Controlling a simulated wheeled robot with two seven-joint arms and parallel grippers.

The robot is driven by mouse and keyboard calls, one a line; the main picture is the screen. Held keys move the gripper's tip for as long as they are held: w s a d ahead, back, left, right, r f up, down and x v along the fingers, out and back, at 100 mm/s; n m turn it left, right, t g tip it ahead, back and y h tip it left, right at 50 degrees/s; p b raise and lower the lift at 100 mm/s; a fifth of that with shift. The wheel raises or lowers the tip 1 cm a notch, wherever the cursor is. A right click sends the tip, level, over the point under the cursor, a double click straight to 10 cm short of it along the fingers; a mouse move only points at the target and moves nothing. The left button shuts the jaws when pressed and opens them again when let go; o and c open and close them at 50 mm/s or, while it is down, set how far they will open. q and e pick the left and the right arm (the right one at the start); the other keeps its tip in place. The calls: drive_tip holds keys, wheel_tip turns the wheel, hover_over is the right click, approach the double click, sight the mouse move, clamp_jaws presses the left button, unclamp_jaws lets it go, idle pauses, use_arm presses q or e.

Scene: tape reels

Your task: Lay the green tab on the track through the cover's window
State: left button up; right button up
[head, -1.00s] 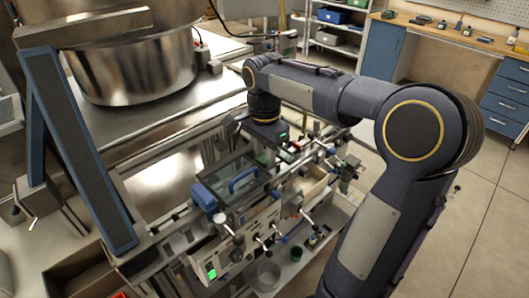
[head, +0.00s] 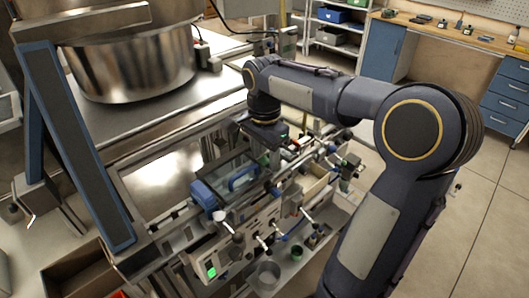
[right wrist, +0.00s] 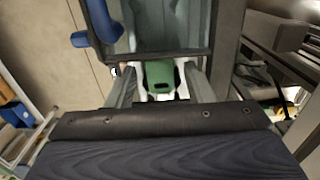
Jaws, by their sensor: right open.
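My right gripper (right wrist: 161,90) is open, with one grey finger on each side of the green tab (right wrist: 160,74) in the right wrist view. The tab lies between the fingers against a white surface, with small gaps beside it; I see no grip on it. The glass cover (head: 225,169) with its blue handle (head: 243,177) sits on the machine left of the right wrist in the head view. Its dark frame edge (right wrist: 163,55) is just beyond the tab in the right wrist view. In the head view the fingertips and the track are hidden. My left gripper is not in view.
A blue block (head: 204,194) stands at the cover's left end. Several knobs and levers line the machine's front, above a panel with a lit green button (head: 211,272). A large steel drum (head: 132,65) stands behind.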

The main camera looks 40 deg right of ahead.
sight(264, 160)
wheel_tip(264, 160, up, 13)
drive_tip(key=shift+r+p, duration=0.15)
drive_tip(key=shift+p, duration=0.3)
idle(0.8)
